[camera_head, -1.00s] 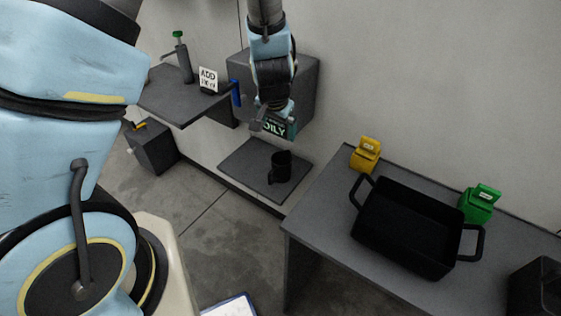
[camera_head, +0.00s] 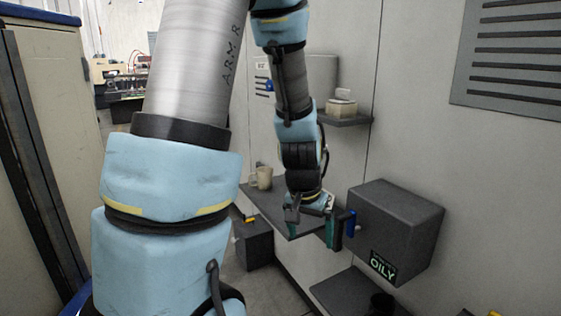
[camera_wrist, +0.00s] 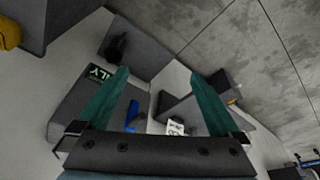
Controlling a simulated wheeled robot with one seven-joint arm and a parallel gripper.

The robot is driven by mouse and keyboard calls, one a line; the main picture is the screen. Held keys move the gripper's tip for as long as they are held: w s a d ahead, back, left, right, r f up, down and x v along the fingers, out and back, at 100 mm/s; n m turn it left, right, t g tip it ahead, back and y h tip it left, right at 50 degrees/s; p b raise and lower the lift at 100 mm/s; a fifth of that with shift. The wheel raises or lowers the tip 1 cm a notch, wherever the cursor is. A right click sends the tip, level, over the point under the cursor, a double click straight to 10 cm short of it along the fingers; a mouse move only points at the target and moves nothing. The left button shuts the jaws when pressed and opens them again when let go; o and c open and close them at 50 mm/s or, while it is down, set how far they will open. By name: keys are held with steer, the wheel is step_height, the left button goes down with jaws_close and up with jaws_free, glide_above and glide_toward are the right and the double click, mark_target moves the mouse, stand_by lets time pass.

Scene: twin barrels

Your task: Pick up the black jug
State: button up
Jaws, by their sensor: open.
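The black jug (camera_head: 382,303) is cut off by the bottom edge of the head view, so only its top shows. It stands on a low dark platform (camera_head: 343,294) below the grey box marked OILY (camera_head: 395,228). In the wrist view the jug (camera_wrist: 117,46) is at the upper left, on the platform (camera_wrist: 150,44), beyond the left finger's tip. My gripper (camera_head: 333,236) is left of the OILY box and higher than the jug.
A blue tap handle (camera_head: 351,224) on the OILY box is close beside my gripper. A dark wall shelf (camera_head: 280,214) lies behind and left of it, with a white sign (camera_wrist: 175,128). A small dark box (camera_head: 255,243) is lower left. A yellow item (camera_wrist: 9,33) is at the wrist view's corner.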

steer(key=s+a+r+n+y, duration=0.1)
steer(key=s+a+r+n, duration=0.1)
steer(key=a, duration=0.5)
steer(key=s+a+r+n, duration=0.1)
steer(key=s+a+n, duration=0.1)
steer(key=a, duration=0.5)
steer(key=m+t+h+b, duration=0.7)
steer(key=m+h+b, duration=0.15)
steer(key=b, duration=0.55)
glide_toward(380, 304)
steer(key=shift+n+h, duration=0.25)
steer(key=shift+n, duration=0.1)
steer(key=f, duration=0.2)
steer(key=s+f, duration=0.1)
steer(key=f, duration=0.1)
steer(key=shift+d, duration=0.3)
steer(key=shift+p+x, duration=0.45)
steer(key=shift+x, duration=1.85)
steer(key=shift+s, duration=0.1)
steer(key=c, duration=1.1)
steer(key=shift+c, duration=0.2)
